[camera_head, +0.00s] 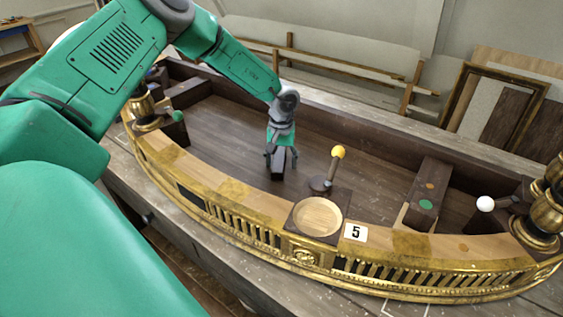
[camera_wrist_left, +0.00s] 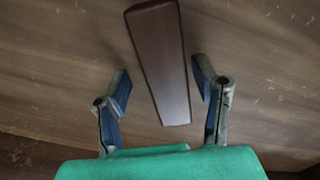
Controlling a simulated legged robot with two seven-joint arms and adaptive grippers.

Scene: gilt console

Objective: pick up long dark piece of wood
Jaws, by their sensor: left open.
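The long dark piece of wood (camera_wrist_left: 158,50) shows in the left wrist view as a smooth brown bar, slightly tilted. Its near end lies between the two fingers of my left gripper (camera_wrist_left: 163,85), with a gap on each side. In the head view, my left gripper (camera_head: 281,160) points down inside the console, and the wood (camera_head: 278,172) shows as a small dark block between its fingers. The gripper is open and not closed on it. How far the fingertips are above the floor of the console is hard to tell. My right gripper is not in view.
The gilt console (camera_head: 265,237) has a curved front rim. A wooden dish (camera_head: 318,217), a yellow-knobbed lever (camera_head: 337,160), a divider with a green dot (camera_head: 428,195) and a white knob (camera_head: 485,204) lie to the right. The console's dark floor (camera_head: 370,150) has free room there.

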